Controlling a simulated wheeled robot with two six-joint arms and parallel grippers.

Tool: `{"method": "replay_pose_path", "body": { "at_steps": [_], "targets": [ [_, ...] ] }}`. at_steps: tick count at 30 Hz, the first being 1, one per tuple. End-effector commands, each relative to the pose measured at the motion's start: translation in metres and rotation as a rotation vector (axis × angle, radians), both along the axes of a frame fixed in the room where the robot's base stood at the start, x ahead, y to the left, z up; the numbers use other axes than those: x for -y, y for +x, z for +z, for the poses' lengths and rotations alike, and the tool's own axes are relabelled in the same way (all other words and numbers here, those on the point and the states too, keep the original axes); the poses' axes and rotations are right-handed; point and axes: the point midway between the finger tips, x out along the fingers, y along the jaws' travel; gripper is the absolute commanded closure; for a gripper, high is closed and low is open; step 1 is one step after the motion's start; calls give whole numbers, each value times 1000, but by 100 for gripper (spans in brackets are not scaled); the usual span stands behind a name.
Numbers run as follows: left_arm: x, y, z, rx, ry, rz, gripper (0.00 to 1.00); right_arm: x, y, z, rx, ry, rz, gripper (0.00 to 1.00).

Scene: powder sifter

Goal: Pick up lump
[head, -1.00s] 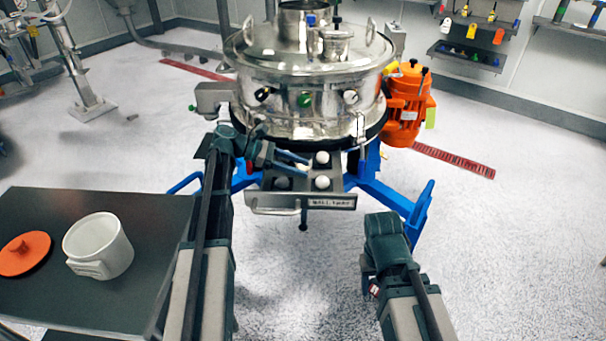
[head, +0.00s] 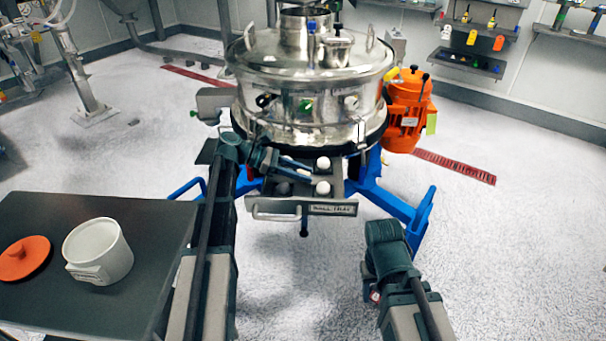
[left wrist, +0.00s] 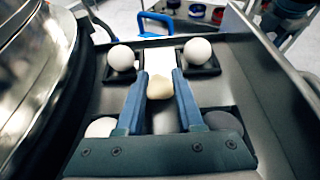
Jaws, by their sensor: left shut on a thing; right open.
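A small cream-coloured lump (left wrist: 160,87) sits between the two fingertips of my left gripper (left wrist: 160,85) in the left wrist view. The gripper is shut on it, over the middle of the metal ball tray (left wrist: 105,85). Whether the lump still touches the tray is hard to tell. In the head view my left gripper (head: 308,170) reaches over the tray (head: 330,209) from the left, and I cannot make out the lump there. My right gripper (head: 373,290) is open and empty, low at the right, away from the tray.
White balls (left wrist: 120,57) (left wrist: 197,50) sit in dark pockets around the fingers; one ball (left wrist: 222,119) looks dark. The steel sifter (head: 310,95) stands behind the tray. A white pot (head: 98,250) and orange lid (head: 23,258) are on the dark table (head: 140,215) at left.

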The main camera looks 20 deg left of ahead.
Motion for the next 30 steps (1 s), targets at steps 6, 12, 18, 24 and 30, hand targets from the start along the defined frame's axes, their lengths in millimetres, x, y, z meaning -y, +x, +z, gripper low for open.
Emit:
{"method": "replay_pose_path", "body": {
  "at_steps": [6, 12, 18, 24, 30],
  "targets": [
    [0, 0, 17, 0, 0, 0, 100, 0, 0, 17, 0, 0, 0, 50],
    [0, 0, 44, 0, 0, 0, 100, 0, 0, 44, 0, 0, 0, 50],
    [0, 0, 76, 0, 0, 0, 100, 0, 0, 76, 0, 0, 0, 50],
    [0, 0, 97, 0, 0, 0, 100, 0, 0, 97, 0, 0, 0, 50],
    [0, 0, 100, 0, 0, 0, 100, 0, 0, 100, 0, 0, -1, 50]
  ]
}}
